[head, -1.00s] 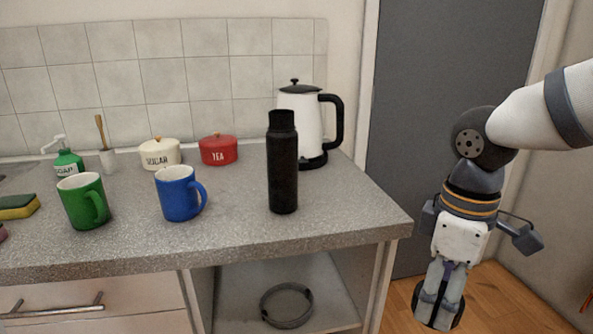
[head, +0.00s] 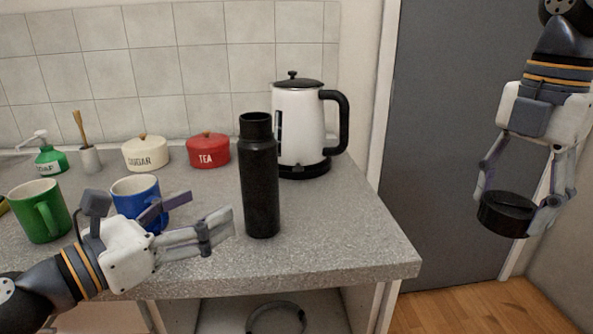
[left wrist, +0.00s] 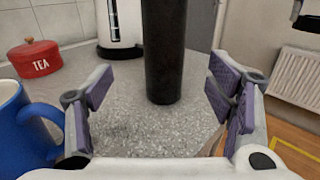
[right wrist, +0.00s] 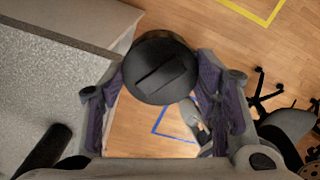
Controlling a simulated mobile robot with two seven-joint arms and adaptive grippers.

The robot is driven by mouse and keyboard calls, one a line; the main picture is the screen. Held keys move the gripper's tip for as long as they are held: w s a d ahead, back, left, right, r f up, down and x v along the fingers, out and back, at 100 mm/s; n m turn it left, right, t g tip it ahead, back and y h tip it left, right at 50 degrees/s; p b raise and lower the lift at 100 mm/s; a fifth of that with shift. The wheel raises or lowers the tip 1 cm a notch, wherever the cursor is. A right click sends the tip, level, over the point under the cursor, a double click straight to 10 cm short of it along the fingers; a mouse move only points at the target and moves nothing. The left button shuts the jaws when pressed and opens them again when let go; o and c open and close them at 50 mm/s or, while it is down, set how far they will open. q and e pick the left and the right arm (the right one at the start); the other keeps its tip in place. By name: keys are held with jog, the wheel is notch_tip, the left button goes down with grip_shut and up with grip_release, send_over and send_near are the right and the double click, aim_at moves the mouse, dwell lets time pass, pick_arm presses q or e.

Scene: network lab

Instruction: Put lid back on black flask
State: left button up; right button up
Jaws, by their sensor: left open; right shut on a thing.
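The black flask (head: 260,185) stands upright near the front of the worktop, its open neck at the top. In the left wrist view the flask (left wrist: 164,55) stands ahead, between the lines of the fingers. My left gripper (head: 212,218) is open and empty, low over the worktop just left of the flask and apart from it. My right gripper (head: 522,200) is shut on the round black lid (head: 506,214), right of the worktop and in front of the grey door. The lid also shows between the fingers in the right wrist view (right wrist: 160,68), with a bar across its face.
A white kettle (head: 300,125) stands close behind the flask. A blue mug (head: 133,190) is behind my left gripper, and a green mug (head: 38,210) is further left. Sugar (head: 146,153) and tea (head: 208,151) pots stand at the back. The worktop right of the flask is clear.

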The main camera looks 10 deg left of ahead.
aim_at(243, 187)
pick_arm(q)
jog(key=shift+r, duration=0.1)
pick_arm(e)
jog(key=shift+r, duration=0.1)
pick_arm(q)
jog(key=shift+s+a, duration=0.15)
jog(key=shift+s, duration=0.05)
pick_arm(e)
jog(key=shift+s+a, duration=0.1)
jog(key=shift+s, duration=0.1)
pick_arm(q)
jog(key=shift+w, duration=0.15)
pick_arm(e)
jog(key=shift+f, duration=0.4)
pick_arm(q)
jog(key=w+d+b, duration=0.1)
jog(key=w+d+f+b, duration=0.1)
jog(key=w+b, duration=0.1)
jog(key=shift+w+f, duration=0.1)
jog(key=shift+w, duration=0.15)
jog(key=shift+w+d+r, duration=0.3)
jog(key=shift+w+d, duration=0.25)
jog(key=shift+w, duration=0.25)
jog(key=shift+w+d+r, duration=0.15)
jog(key=shift+w, duration=0.15)
jog(key=shift+r, duration=0.1)
pick_arm(e)
notch_tip(243, 187, down, 9)
jog(key=w+g, duration=0.1)
jog(key=shift+w+g, duration=0.4)
